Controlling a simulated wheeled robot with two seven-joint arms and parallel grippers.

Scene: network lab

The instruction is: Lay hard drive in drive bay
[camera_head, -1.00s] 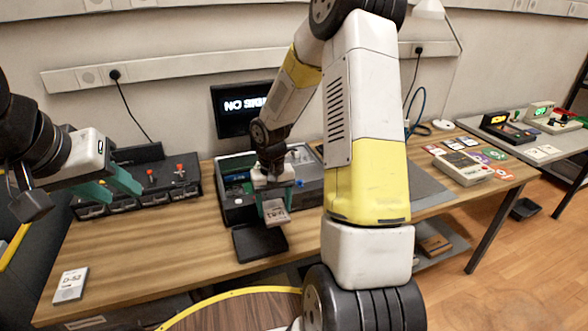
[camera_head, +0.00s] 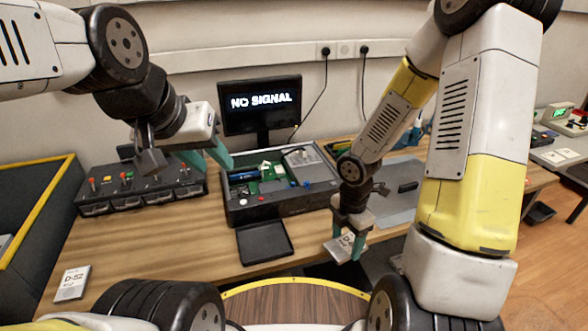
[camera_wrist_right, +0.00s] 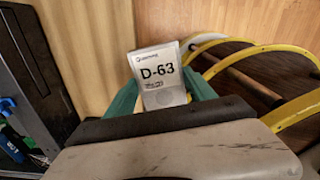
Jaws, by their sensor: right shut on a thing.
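My right gripper (camera_head: 346,251) is shut on a light grey hard drive (camera_head: 341,243). It holds the drive in the air near the table's front edge, right of a black tray. In the right wrist view the drive (camera_wrist_right: 160,75) reads "D-63" and sits between the teal fingers (camera_wrist_right: 163,95). An open computer case (camera_head: 268,208) with a green board stands behind the tray; a grey metal part (camera_head: 300,156) lies in its back right. I cannot tell which part is the drive bay. My left gripper (camera_head: 207,157) is open and empty, left of the case.
The empty black tray (camera_head: 265,243) lies before the case. A drive marked "D-52" (camera_head: 72,283) lies at the table's front left. A black unit with knobs (camera_head: 140,190) stands back left. A "NO SIGNAL" monitor (camera_head: 262,105) stands behind the case. A grey mat (camera_head: 395,215) lies right.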

